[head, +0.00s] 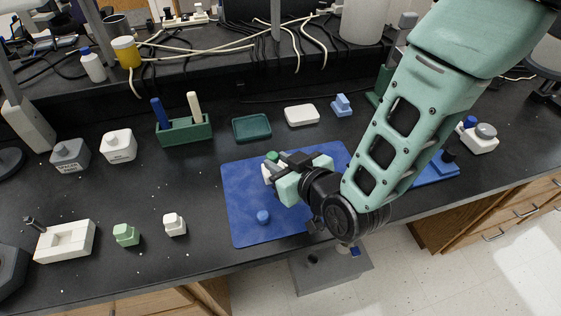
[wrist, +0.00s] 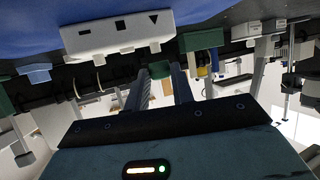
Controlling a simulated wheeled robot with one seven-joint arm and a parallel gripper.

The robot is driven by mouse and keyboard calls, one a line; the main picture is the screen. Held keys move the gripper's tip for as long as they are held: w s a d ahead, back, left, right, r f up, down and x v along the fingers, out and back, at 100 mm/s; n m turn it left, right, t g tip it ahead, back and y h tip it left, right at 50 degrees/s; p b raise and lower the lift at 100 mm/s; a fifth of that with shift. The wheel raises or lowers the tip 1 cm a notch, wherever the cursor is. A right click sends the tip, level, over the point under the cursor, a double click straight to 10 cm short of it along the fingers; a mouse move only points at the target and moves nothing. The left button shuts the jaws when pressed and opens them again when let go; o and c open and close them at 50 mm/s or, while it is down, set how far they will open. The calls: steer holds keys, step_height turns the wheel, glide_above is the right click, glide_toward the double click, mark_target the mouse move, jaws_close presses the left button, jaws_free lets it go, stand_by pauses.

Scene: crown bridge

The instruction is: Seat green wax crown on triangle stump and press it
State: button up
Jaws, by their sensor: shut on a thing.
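My gripper (head: 276,166) is over the blue mat, shut on the green wax crown (head: 271,156). In the wrist view the crown (wrist: 160,69) shows as a dark green block between my two fingers (wrist: 160,84). A white block (wrist: 118,32) is close by in the wrist view, with dark square, bar and triangle marks on its face and short stumps along one edge. In the head view only a sliver of the white block (head: 266,173) shows; my gripper hides the rest. I cannot tell whether the crown touches the triangle stump.
The blue mat (head: 240,190) carries a small blue piece (head: 263,216) near its front. A green rack (head: 184,131) with two upright sticks, a green tray (head: 252,128) and a white dish (head: 302,115) stand behind. Bottles and small blocks are at left. The mat's front left is mostly clear.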

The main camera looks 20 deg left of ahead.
steer(key=shift+f+b, duration=1)
steer(key=shift+f, duration=0.1)
steer(key=shift+r, duration=0.2)
steer(key=shift+r+p, duration=0.5)
steer(key=shift+r, duration=0.05)
steer(key=shift+b, duration=0.5)
stand_by(1.3)
steer(key=shift+f+b, duration=0.75)
steer(key=o, duration=1)
steer(key=shift+o, duration=0.2)
